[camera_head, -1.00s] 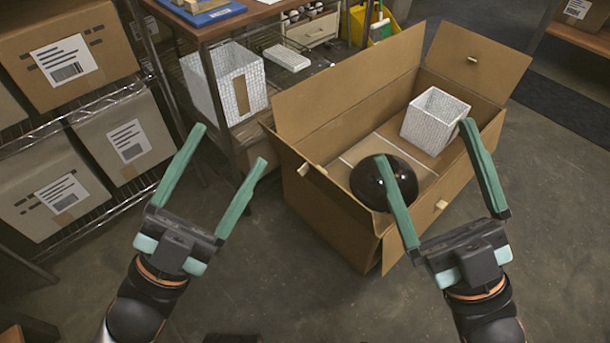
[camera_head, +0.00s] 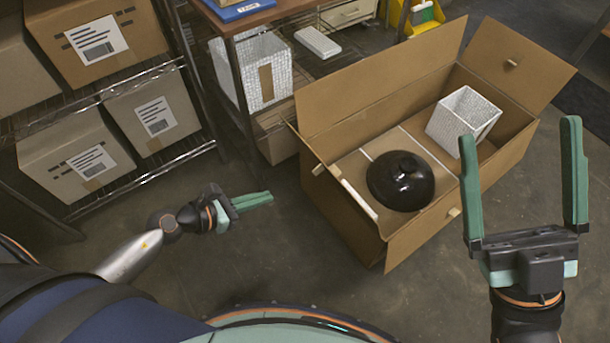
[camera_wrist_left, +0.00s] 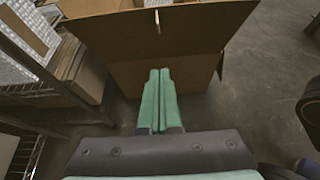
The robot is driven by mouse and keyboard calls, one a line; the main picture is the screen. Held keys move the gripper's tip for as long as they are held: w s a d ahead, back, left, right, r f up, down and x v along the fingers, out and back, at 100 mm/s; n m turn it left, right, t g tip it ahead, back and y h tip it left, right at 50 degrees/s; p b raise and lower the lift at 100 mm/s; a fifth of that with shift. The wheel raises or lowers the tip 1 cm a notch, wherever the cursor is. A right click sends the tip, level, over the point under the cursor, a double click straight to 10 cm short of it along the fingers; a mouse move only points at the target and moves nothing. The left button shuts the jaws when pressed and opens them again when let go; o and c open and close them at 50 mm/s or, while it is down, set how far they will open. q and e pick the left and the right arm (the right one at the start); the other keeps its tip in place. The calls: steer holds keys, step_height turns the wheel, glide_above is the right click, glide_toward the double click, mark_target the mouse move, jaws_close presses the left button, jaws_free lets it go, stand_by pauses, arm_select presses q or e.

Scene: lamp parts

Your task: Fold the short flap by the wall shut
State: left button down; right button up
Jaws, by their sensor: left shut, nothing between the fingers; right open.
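The open cardboard box (camera_head: 345,215) stands on the floor. One short flap (camera_head: 520,65) stands up and leans outward at its far right end, with a small tab. At the near left end, another short flap seems to hang outside, seen nearly edge-on, with a tab (camera_head: 318,169). No wall shows, so I cannot tell which flap is by it. My left gripper (camera_head: 270,198) is shut and empty, left of the box and apart from it. In the left wrist view its fingers (camera_wrist_left: 160,72) point at the box's end panel (camera_wrist_left: 185,75). My right gripper (camera_head: 519,131) is open and empty, at the right.
A black lampshade (camera_head: 400,182) and a white textured bin (camera_head: 463,120) sit inside the box. A long flap (camera_head: 385,85) stands at the back; another (camera_head: 430,228) hangs at the front. A shelf rack with cartons (camera_head: 75,160) and a table (camera_head: 255,22) stand left.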

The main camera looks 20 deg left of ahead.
arm_select(q)
steer(key=w+d+f+b, duration=0.2)
steer(key=w+d, duration=0.5)
steer(key=w, duration=0.2)
stand_by(0.4)
